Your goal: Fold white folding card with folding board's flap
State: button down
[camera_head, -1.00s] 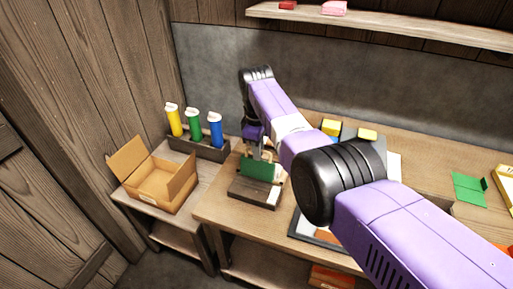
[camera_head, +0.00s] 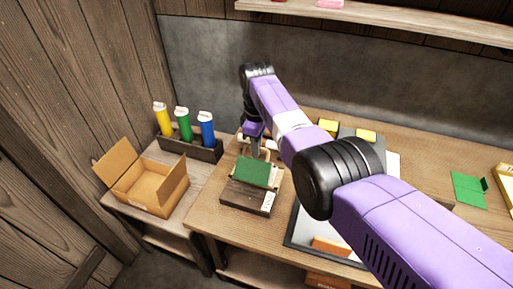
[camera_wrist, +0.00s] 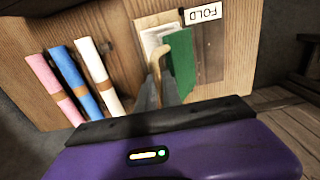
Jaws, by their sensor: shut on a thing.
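The dark wooden folding board (camera_head: 238,198) lies on the bench, with a FOLD label on it that also shows in the wrist view (camera_wrist: 205,13). Its green flap (camera_head: 257,171) is tilted up from the board; it also shows in the wrist view (camera_wrist: 184,68). My gripper (camera_head: 257,153) is at the flap's back edge. In the wrist view its fingers (camera_wrist: 163,88) are shut on the flap's tan handle (camera_wrist: 178,45). The white folding card (camera_wrist: 153,40) shows as a pale sheet beside the flap, partly hidden by the handle and fingers.
An open cardboard box (camera_head: 150,186) and a holder with yellow, green and blue tubes (camera_head: 190,148) stand left. Pink, blue and white banded rolls (camera_wrist: 78,80) lie near my gripper. A dark-edged tray (camera_head: 300,238) and a green card (camera_head: 468,188) are right. A grey wall stands behind.

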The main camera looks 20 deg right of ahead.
jog(key=shift+s+f, duration=0.1)
jog(key=shift+f, duration=0.1)
jog(key=c, duration=1.5)
grip_release()
jog(key=r, duration=0.8)
jog(key=shift+w+d+r, duration=0.1)
jog(key=shift+w+r, duration=0.05)
jog(key=shift+w, duration=0.05)
